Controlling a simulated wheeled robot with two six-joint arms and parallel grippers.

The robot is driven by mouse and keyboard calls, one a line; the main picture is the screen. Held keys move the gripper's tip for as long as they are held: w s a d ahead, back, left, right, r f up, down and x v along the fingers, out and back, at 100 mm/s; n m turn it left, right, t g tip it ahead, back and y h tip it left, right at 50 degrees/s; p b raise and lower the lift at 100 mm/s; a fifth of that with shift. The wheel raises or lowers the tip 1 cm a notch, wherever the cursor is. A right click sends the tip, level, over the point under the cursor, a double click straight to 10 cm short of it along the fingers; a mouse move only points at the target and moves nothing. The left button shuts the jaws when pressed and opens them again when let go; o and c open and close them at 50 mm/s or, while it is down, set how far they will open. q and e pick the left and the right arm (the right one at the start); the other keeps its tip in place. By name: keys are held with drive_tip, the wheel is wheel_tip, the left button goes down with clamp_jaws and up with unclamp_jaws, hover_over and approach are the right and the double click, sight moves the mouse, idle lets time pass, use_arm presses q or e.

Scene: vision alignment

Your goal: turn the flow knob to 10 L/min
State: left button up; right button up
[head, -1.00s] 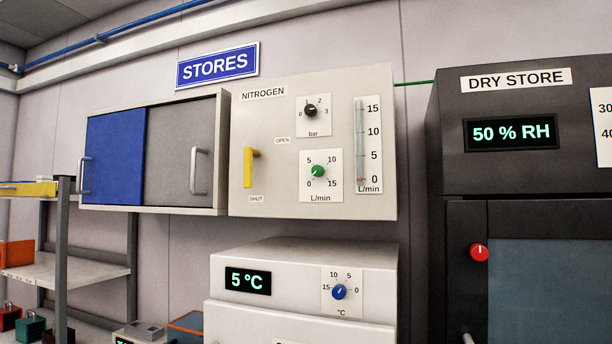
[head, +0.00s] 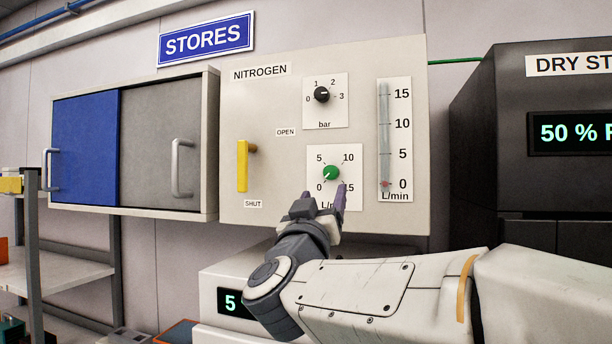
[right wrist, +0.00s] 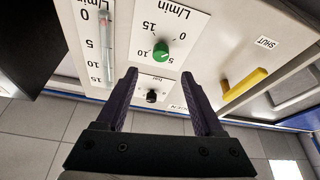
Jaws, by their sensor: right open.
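The green flow knob (head: 331,173) is on the nitrogen panel (head: 280,190), on a white dial plate marked 0, 5, 10 and 15 L/min. Its white mark seems to point down-left, near 0. In the flow tube (head: 384,130) the red float sits at 0. My right gripper (head: 325,192) is open and empty, with its fingertips just below the knob in the head view. In the right wrist view, upside down, the knob (right wrist: 155,50) shows beyond and between the two fingers, apart from them. My left gripper is out of view.
A black bar knob (head: 321,94) is above the flow knob. A yellow lever (head: 242,166) hangs down toward SHUT at left. The stores cabinet (head: 85,150) with handles is farther left, the dark dry store (head: 490,130) at right. A white unit (head: 212,270) stands below.

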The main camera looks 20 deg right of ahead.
sight(330, 174)
drive_tip(key=p+x, duration=0.4)
drive_tip(key=x, duration=0.4)
drive_tip(key=shift+w+r, duration=0.25)
drive_tip(key=shift+w+d+r, duration=0.1)
drive_tip(key=shift+w+d, duration=0.25)
drive_tip(key=shift+w, duration=0.1)
clamp_jaws()
